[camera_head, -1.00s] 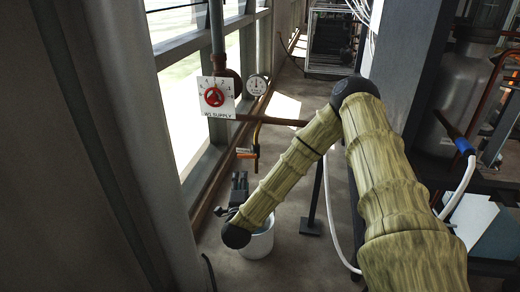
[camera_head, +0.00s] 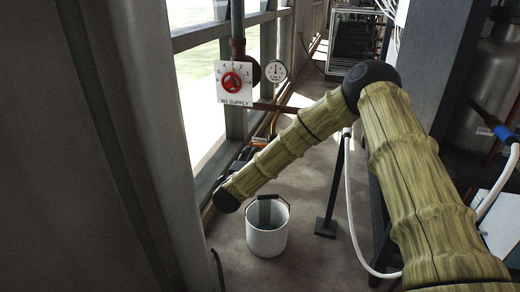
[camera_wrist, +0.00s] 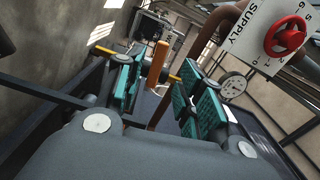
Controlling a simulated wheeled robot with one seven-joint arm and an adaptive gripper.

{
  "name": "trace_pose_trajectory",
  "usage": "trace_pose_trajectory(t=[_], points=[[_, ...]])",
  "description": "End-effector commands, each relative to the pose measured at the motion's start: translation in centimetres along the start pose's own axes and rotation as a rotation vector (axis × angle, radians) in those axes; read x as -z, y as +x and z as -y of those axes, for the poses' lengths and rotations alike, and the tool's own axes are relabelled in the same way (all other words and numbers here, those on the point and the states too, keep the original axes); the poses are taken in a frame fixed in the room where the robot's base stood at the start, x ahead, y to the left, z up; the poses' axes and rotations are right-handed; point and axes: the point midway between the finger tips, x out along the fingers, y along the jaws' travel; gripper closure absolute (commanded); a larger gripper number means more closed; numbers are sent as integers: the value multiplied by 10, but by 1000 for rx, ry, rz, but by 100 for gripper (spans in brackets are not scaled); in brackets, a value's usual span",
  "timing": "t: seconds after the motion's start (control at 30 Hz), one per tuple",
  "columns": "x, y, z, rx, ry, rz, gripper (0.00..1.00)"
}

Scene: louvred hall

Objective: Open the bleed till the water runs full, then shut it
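The bleed's orange lever handle (camera_wrist: 157,66) shows in the wrist view between my gripper's teal finger pads. My gripper (camera_wrist: 163,98) is open, with visible space beside the handle; I cannot tell whether a pad touches it. In the head view my forearm hides most of the bleed and my gripper; a bit of orange (camera_head: 262,141) shows above the arm. A white bucket (camera_head: 267,240) stands upright on the floor below. No running water is visible. A round white gauge (camera_head: 275,71) hangs beside the pipe; its reading is too small to tell.
A white W1 SUPPLY plate (camera_head: 234,98) with a red knob (camera_head: 232,81) is on the vertical pipe above the bleed. The louvred window wall is close on the left. A black stand (camera_head: 326,226) and a white hose (camera_head: 358,235) are right of the bucket.

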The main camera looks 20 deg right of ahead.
Motion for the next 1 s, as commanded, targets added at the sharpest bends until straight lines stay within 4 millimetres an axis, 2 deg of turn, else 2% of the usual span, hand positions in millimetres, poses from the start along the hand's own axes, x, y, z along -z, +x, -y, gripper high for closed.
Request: trace_pose_trajectory(t=[0.3,0.5,0.7,1.0], points=[[5,54,-4,1,2,-7,62],[5,78,-3,0,1,-6,62],[4,88,-1,0,1,-5,62],[4,89,-1,0,0,-3,64]])
